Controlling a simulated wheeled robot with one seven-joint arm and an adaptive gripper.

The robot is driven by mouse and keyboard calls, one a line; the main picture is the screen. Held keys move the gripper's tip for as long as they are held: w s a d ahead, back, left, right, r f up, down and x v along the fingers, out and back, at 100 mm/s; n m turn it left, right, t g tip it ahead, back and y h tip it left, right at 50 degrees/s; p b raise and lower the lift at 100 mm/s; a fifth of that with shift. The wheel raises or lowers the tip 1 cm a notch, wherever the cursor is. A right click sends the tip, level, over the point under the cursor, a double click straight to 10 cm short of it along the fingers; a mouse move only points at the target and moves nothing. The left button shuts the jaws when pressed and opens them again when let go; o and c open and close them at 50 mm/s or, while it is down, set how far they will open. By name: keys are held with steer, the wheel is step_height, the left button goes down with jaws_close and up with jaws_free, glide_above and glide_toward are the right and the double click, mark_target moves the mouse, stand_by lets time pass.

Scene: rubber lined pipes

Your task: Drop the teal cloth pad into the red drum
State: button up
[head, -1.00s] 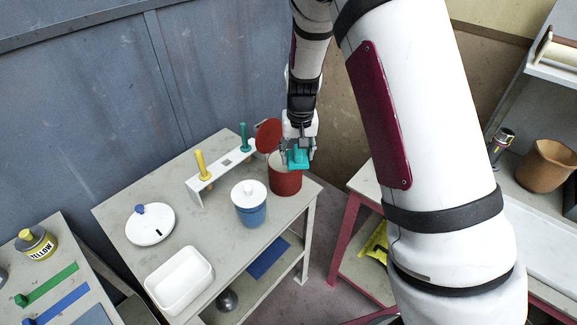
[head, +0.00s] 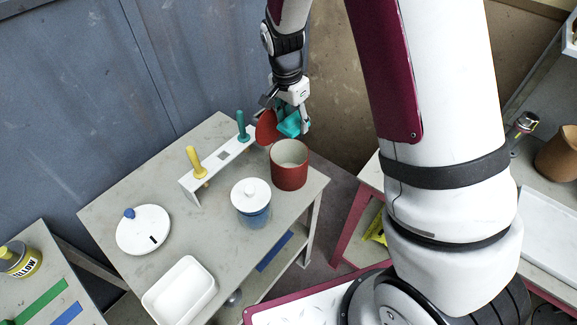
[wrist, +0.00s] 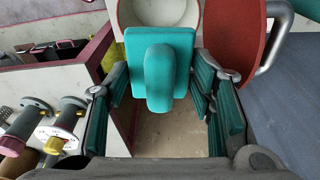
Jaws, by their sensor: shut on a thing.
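The teal cloth pad (head: 293,124) is held in the air by my gripper (head: 290,121), whose fingers are shut on it. In the wrist view the pad (wrist: 160,62) sits between the fingers, with a raised rounded ridge facing the camera. The red drum (head: 289,173) stands upright at the far right corner of the grey table, its mouth open and its inside pale. In the head view the pad appears just above the drum's far rim, apart from it. In the wrist view the drum's mouth (wrist: 160,11) shows beyond the pad, partly hidden by it.
A red lid (head: 266,127) stands raised behind the drum, close to my gripper. A white rack (head: 218,160) holds a yellow and a teal handle. A blue jar with a white lid (head: 251,194), a white disc (head: 143,230) and a white tray (head: 179,290) share the grey table (head: 105,206).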

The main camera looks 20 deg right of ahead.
mark_target(293, 130)
steer(key=shift+f+b, duration=0.6)
steer(key=shift+f, duration=1.45)
steer(key=o, duration=1.2)
steer(key=r, duration=0.3)
steer(key=a+r, duration=0.1)
steer(key=r, duration=0.6)
steer(key=shift+s+a+r, duration=0.2)
steer(key=shift+s+a, duration=0.05)
steer(key=shift+s, duration=0.15)
steer(key=shift+r, duration=0.75)
